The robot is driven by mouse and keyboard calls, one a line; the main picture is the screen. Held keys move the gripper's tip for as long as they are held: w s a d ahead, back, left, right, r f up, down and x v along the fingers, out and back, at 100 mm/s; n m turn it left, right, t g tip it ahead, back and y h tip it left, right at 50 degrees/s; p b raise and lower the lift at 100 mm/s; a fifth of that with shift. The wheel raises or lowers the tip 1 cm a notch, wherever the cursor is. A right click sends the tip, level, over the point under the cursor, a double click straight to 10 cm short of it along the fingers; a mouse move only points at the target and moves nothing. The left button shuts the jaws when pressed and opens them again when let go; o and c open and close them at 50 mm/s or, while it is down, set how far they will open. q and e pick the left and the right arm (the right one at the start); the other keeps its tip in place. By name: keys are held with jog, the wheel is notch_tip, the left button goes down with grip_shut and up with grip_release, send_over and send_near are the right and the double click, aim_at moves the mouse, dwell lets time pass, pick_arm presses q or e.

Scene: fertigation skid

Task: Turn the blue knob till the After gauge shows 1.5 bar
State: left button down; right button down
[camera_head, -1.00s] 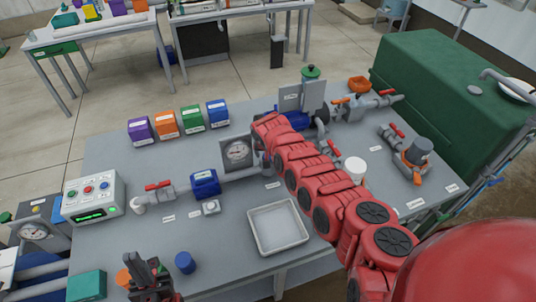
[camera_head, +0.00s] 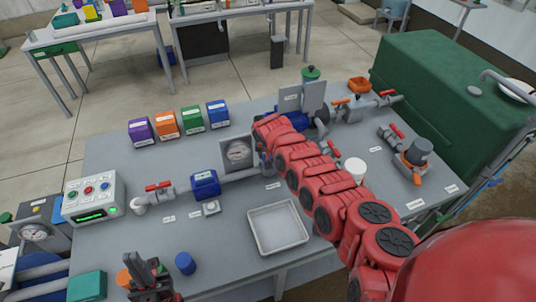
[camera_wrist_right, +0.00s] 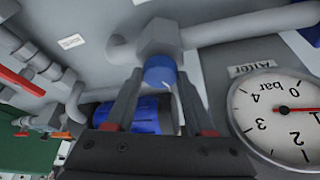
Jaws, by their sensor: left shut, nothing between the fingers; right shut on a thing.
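The blue knob (camera_wrist_right: 160,72) sits under a grey hexagonal fitting in the right wrist view. My right gripper (camera_wrist_right: 162,92) is shut on it, one finger on either side. The arm hides the knob there. My left gripper (camera_head: 148,272) is shut and empty at the table's front left.
A grey tray (camera_head: 250,226) lies at the table's front middle. A control box (camera_head: 93,197) stands at the left, and several coloured boxes (camera_head: 165,124) line the back. Pipes with red-handled valves cross the table. A green tank (camera_head: 440,90) stands at the right.

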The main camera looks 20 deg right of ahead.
jog(key=shift+d+r+n+y+p, duration=0.15)
jog(key=shift+n+y+p, duration=0.2)
jog(key=shift+n, duration=0.65)
jog(key=shift+f+n+y+b, duration=0.25)
jog(key=shift+n+y+b, duration=0.1)
jog(key=shift+n, duration=0.45)
jog(key=shift+d+n+b, duration=0.1)
jog(key=shift+n+b, duration=0.2)
jog(key=shift+n, duration=0.2)
jog(key=n+y+b, duration=0.2)
jog(key=n+b, duration=0.2)
jog(key=b, duration=0.1)
jog(key=shift+f+b, duration=0.15)
jog(key=shift+b, duration=0.15)
jog(key=shift+r+n+b, duration=0.25)
jog(key=shift+n+b, duration=0.45)
jog(key=shift+b, duration=0.15)
jog(key=shift+c, duration=1.4)
grip_release()
